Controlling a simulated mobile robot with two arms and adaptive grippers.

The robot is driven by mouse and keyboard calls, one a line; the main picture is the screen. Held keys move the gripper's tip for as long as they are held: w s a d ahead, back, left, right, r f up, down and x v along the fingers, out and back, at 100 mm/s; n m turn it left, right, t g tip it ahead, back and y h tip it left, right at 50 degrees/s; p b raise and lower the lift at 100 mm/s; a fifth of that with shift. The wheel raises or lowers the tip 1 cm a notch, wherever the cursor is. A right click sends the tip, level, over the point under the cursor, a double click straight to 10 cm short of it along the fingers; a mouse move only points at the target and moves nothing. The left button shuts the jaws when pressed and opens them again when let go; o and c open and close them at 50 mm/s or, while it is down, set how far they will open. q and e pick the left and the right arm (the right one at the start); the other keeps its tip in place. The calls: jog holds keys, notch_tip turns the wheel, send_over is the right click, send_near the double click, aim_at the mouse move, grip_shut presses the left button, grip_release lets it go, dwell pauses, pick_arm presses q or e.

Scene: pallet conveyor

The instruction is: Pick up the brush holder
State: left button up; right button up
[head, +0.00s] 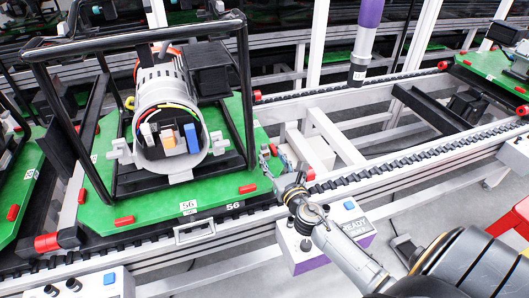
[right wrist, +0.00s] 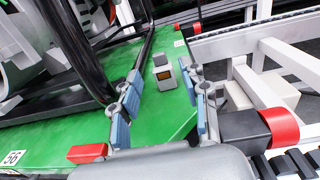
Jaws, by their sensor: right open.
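A small grey block with a copper-brown face, which looks like the brush holder (right wrist: 164,76), stands on the green pallet (right wrist: 150,120) in the right wrist view. My right gripper (right wrist: 163,92) is open, its blue-padded fingers on either side of the line to the block, with nothing held. I cannot tell whether the fingertips are level with it. In the head view my right gripper (head: 273,157) is at the right edge of the pallet (head: 92,207). There I cannot make out the brush holder clearly near the fingers. My left gripper is not in view.
A large open motor (head: 160,95) in a black tube frame (head: 245,90) stands on the pallet, left of my right gripper. Red bumpers (right wrist: 280,125) and the conveyor rail (head: 400,158) lie close by.

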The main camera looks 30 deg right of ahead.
aim_at(265, 147)
jog(key=shift+w+d, duration=0.25)
jog(key=shift+w, duration=1.1)
jog(key=shift+w+d, duration=0.25)
jog(key=shift+w, duration=1.05)
jog(key=shift+r, duration=0.1)
grip_shut()
